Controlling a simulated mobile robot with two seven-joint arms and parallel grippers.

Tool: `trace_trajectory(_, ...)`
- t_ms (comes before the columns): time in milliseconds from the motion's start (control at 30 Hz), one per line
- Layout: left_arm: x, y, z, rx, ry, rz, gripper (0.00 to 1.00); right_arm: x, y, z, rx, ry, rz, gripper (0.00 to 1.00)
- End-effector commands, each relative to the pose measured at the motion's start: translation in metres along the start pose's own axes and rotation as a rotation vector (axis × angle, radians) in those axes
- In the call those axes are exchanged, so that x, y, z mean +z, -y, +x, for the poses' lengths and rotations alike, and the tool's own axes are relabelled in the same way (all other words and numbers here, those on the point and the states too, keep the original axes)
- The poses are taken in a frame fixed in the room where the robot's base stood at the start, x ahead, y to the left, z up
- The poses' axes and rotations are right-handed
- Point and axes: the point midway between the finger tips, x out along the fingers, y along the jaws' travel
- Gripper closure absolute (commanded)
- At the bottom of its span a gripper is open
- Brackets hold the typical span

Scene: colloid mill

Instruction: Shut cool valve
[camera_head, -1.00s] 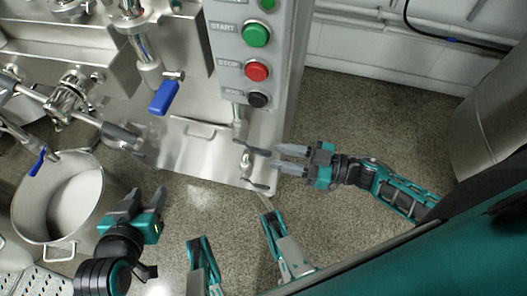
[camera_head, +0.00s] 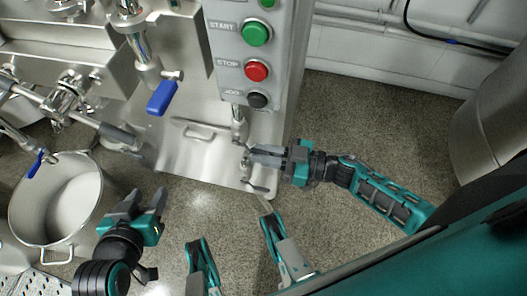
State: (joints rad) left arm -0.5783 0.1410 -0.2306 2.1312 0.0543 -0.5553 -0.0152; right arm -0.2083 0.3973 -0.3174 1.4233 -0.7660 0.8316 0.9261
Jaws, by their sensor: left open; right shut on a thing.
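A small metal valve (camera_head: 245,165) sits on a pipe below the control box, low on the machine's front. Its dark lower handle sticks out to the right. My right gripper (camera_head: 256,156) has come in from the right and is shut on the valve's upper handle, which the fingers mostly hide. No label shows on this valve, so I cannot read that it is the cool valve. My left gripper (camera_head: 145,204) is open and empty at the lower left, between the steel pot and the machine's base, apart from the valve.
A control box (camera_head: 230,70) with green, red and black buttons stands above the valve. A blue lever (camera_head: 162,97) hangs left of it. A steel pot (camera_head: 60,205) stands at the left under another blue-handled tap (camera_head: 36,164).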

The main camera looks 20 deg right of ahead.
Motion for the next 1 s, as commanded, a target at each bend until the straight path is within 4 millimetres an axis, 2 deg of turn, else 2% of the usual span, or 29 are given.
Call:
trace_trajectory(67, 0.000, 0.000, 0.000, -0.001, 0.000, 0.000, 0.53, 0.000, 0.000, 0.000, 0.000, 0.001, 0.000, 1.00)
trace_trajectory(567, -0.001, 0.002, 0.000, -0.004, -0.001, 0.000, 0.53, 0.000, 0.000, -0.001, 0.000, 0.003, 0.000, 1.00)
trace_trajectory(1000, -0.028, 0.006, -0.021, -0.024, -0.012, 0.004, 0.53, -0.013, 0.000, -0.001, -0.001, 0.111, 0.001, 1.00)
